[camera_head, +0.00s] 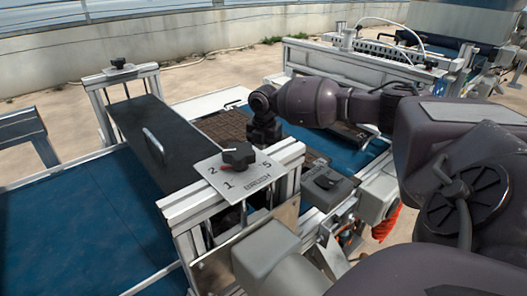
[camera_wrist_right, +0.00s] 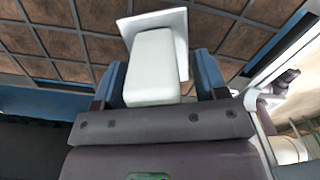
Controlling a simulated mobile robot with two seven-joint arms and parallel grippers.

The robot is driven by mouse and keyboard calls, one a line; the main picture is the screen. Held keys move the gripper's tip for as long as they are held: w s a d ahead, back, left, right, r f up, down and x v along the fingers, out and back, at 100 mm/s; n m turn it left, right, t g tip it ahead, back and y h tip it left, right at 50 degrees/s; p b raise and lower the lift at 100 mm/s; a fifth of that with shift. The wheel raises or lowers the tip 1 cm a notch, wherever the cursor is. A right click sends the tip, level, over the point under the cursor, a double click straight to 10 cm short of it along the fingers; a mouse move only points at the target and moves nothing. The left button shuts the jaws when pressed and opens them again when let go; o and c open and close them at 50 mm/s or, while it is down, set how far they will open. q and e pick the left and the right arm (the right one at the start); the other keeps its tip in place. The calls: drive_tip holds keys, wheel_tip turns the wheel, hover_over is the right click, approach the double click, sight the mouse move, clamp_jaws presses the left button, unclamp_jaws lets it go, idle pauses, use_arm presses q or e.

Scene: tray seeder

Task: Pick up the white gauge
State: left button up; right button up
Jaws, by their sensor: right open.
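The white gauge (camera_wrist_right: 153,68) shows in the right wrist view as a rounded white block with a thin flat square plate at its far end. It lies between the two blue fingers of my right gripper (camera_wrist_right: 161,76). The fingers are open, one on each side of the block, with a narrow gap visible on the right; contact on the left is unclear. In the head view my right gripper (camera_head: 264,134) is over the brown cell tray (camera_head: 226,124), and I cannot make out the gauge there. My left gripper is not in view.
A dark hopper panel (camera_head: 158,140) and a numbered dial plate (camera_head: 238,170) with a black knob stand left and in front of my right gripper. A grey box (camera_head: 326,187) sits nearby. Blue belt (camera_head: 352,155) shows beside the tray. A metal frame (camera_head: 360,68) stands behind.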

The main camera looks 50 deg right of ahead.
drive_tip(key=c, duration=1.2)
drive_tip(key=shift+r, duration=0.1)
